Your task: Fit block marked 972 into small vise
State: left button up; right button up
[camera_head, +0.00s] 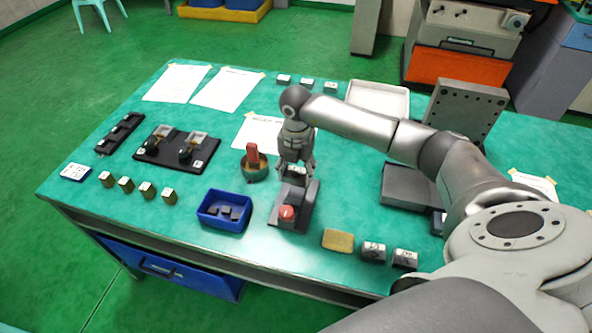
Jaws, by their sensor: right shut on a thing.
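My right gripper (295,167) points down over the small vise (299,203), a dark grey body with a red knob at its front end. The gripper is shut on a small light metal block (297,172), which sits at the far end of the vise, between the fingertips. Its marking is too small to read, and I cannot tell whether it rests fully down between the vise jaws. My left gripper is not in view.
Several brass blocks (147,190) line the front left.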

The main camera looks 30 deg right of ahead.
aim_at(296, 194)
jog(key=shift+f+b, duration=2.35)
jog(key=shift+f, duration=0.95)
jog(key=shift+f, duration=0.2)
jog(key=o, duration=1.4)
jog(key=shift+o, duration=0.5)
notch_tip(296, 194, up, 12)
jog(key=shift+r, duration=0.1)
